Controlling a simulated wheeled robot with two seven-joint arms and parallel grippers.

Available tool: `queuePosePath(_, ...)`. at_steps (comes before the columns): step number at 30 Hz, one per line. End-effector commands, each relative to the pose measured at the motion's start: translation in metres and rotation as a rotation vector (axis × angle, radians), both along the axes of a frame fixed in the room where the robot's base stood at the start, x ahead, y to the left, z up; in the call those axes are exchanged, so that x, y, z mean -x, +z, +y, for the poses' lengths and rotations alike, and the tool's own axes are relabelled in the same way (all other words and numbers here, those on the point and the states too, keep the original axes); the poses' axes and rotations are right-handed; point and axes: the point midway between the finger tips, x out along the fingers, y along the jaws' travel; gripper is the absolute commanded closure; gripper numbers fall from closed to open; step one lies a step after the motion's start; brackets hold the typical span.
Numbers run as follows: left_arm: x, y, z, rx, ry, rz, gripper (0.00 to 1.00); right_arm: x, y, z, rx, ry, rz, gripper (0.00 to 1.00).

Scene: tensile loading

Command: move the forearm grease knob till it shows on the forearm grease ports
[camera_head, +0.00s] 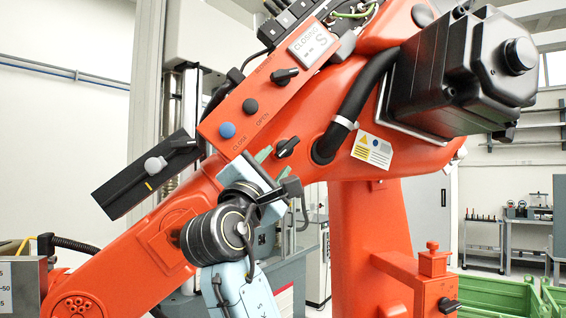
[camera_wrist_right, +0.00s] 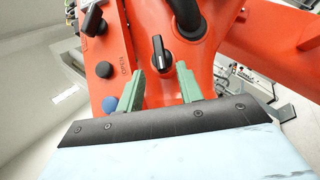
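A black pointer knob (camera_head: 287,147) sits on the orange arm housing, just below the panel with the OPEN and CLOSE buttons. It also shows in the right wrist view (camera_wrist_right: 161,52), its white mark pointing up. I cannot read a label saying it is the forearm grease knob. My right gripper (camera_wrist_right: 163,78) has two green fingers spread apart, with the knob just beyond and between their tips. Nothing is held, and contact is not visible. In the head view my right gripper (camera_head: 264,157) is beside the knob, partly hidden by its own wrist. My left gripper is not in view.
A blue button (camera_head: 227,130) and a black button (camera_head: 250,106) are on the panel; another black knob (camera_head: 285,76) sits higher up. A black box with a grey knob (camera_head: 155,165) juts out left. A black motor (camera_head: 465,75) and thick black hose (camera_head: 362,100) are right.

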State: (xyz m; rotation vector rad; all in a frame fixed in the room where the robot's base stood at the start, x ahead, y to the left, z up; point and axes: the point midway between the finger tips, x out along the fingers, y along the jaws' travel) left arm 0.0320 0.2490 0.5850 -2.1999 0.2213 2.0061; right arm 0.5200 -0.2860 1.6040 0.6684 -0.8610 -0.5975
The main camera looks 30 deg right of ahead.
Motion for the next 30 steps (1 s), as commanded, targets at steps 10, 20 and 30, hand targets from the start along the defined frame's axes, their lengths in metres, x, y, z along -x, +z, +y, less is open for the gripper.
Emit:
queuePosePath(10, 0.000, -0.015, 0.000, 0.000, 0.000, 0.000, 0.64, 0.025, -0.024, 0.035, -0.001, 0.001, 0.000, 0.64)
queuePosePath(20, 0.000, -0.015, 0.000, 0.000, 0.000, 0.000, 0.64, 0.027, -0.025, 0.037, 0.000, 0.000, 0.000, 0.64)
queuePosePath(30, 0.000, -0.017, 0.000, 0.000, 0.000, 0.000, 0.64, 0.017, -0.036, 0.038, -0.001, 0.018, 0.017, 0.64)
